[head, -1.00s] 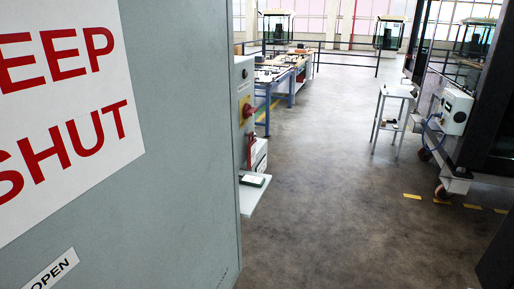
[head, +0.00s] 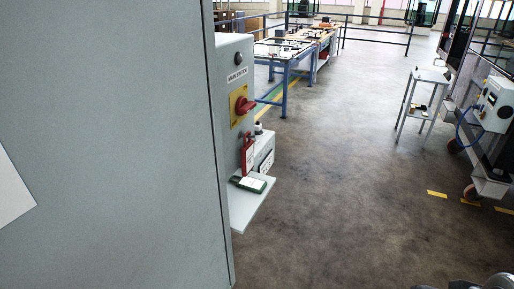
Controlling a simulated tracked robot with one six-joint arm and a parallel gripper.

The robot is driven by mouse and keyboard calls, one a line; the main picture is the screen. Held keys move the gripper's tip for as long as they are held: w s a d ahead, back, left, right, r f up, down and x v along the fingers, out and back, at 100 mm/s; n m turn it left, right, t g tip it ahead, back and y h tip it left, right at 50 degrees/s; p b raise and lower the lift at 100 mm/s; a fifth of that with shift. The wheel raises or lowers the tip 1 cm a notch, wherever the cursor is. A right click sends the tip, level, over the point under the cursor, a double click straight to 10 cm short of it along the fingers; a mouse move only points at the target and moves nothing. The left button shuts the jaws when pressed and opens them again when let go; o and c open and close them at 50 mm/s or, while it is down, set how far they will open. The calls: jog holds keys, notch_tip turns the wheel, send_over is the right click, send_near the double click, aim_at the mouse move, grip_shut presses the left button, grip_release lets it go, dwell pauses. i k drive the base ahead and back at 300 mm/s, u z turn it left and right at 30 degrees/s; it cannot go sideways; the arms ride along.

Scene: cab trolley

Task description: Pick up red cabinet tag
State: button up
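A red tag (head: 247,154) with a pale lower part hangs or stands just under the red rotary main switch (head: 245,105), on the side of a grey cabinet (head: 221,70). It is small, and I cannot tell how it is attached. A small shelf (head: 247,208) juts out below it and bears a dark green and white flat item (head: 251,183). My gripper is not clearly seen; only a grey part that may be my arm shows at the bottom right edge.
A large grey panel (head: 110,130) fills the left and stands close. Open floor (head: 340,190) lies in the middle. A small white trolley table (head: 428,77) and a wheeled frame (head: 487,180) stand at the right. Blue-legged workbenches (head: 285,60) are behind.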

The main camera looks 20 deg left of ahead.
aim_at(246, 152)
jog(key=i, duration=0.8)
jog(key=u, duration=2.9)
